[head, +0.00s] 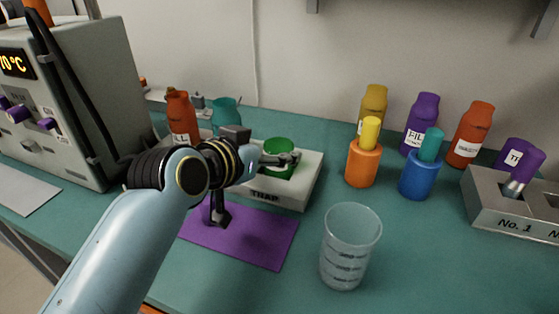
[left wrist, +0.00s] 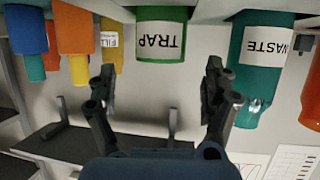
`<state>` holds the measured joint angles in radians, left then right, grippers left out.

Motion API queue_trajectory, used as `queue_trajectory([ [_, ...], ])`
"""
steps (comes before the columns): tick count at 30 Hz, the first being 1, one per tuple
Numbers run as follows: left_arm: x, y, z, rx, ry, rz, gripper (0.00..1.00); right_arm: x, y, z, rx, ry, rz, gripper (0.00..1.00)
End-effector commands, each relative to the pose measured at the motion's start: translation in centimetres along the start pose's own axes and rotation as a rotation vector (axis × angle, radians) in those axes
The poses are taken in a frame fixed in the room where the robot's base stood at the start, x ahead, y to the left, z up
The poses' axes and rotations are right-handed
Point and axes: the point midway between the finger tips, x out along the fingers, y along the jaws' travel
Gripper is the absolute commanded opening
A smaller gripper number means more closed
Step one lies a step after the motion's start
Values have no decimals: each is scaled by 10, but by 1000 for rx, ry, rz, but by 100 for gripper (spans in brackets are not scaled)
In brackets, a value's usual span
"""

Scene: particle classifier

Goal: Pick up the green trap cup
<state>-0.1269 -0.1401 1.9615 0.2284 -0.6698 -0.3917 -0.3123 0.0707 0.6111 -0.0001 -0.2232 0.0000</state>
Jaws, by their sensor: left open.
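The green trap cup (head: 279,148) stands in the white block labelled TRAP (head: 300,185). In the left wrist view, which is upside down, the cup (left wrist: 161,38) shows its white TRAP label, between and beyond the fingertips. My left gripper (head: 251,182) is open at the front left of the cup, with one finger overlapping the cup in the head view. In the left wrist view its fingers (left wrist: 160,78) are wide apart with nothing between them. My arm hides part of the white block. My right gripper is not in view.
A purple mat (head: 265,240) lies in front of the block, and a clear beaker (head: 350,245) stands to the right. Orange (head: 363,165) and blue (head: 418,180) bottles stand behind it. A teal WASTE bottle (left wrist: 258,75) is beside the cup. A grey machine (head: 80,110) is at left.

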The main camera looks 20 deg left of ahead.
Motion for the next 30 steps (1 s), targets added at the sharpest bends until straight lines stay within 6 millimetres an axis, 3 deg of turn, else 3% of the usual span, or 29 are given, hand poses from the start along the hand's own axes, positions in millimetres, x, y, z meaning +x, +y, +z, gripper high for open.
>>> queue_trajectory([
  [8,42,0,3,0,-1,0,84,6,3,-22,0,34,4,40],
  [17,46,0,3,-1,-1,0,83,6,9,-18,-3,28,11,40],
  [30,46,0,3,-1,-1,0,25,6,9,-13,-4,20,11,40],
])
